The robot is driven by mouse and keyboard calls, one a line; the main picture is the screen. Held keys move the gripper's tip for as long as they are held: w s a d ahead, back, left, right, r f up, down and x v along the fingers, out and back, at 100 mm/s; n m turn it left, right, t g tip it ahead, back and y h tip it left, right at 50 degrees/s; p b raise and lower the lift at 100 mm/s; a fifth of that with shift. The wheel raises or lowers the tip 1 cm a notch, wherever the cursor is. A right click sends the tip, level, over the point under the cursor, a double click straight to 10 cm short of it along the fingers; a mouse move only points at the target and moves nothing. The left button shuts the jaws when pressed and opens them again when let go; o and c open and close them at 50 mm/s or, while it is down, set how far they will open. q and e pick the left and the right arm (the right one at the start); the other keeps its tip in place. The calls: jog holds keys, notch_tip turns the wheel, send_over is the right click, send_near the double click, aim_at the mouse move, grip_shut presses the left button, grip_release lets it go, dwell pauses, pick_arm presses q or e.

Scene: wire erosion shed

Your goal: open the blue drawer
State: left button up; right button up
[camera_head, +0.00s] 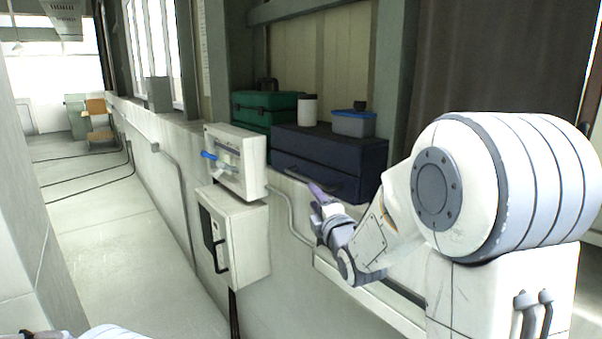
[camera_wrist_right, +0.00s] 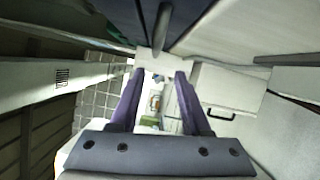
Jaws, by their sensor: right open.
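The blue drawer (camera_head: 345,187) is the lower front of a dark navy cabinet on the wall ledge, with a dark bar handle across it. It looks shut, its front about flush with the cabinet. My right gripper (camera_head: 316,193) is open and empty, close to the front at the right part of the handle. In the right wrist view the two purple fingers of the right gripper (camera_wrist_right: 157,75) stand apart. The handle (camera_wrist_right: 161,27) appears just beyond the tips, and I see no contact. Only a sliver of my left arm shows at the bottom left corner.
A lidded blue tub (camera_head: 354,124) and a white canister (camera_head: 307,110) stand on the cabinet. A green case (camera_head: 262,107) is to its left. Wall boxes, one with a blue lever (camera_head: 210,155) and one with a black handle (camera_head: 220,255), project left of my right gripper.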

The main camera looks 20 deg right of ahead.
aim_at(306, 180)
jog(key=w+p, duration=0.1)
jog(key=w, duration=0.2)
jog(key=w+r+p, duration=0.1)
jog(key=w+p, duration=0.1)
jog(key=w, duration=0.1)
jog(key=w+p, duration=0.1)
jog(key=w, duration=0.2)
jog(key=shift+w+d+r+p, duration=0.25)
jog(key=shift+d+p, duration=0.1)
jog(key=shift+d, duration=0.05)
jog(key=shift+w+f, duration=0.1)
jog(key=shift+w, duration=0.4)
grip_shut()
dwell(0.5)
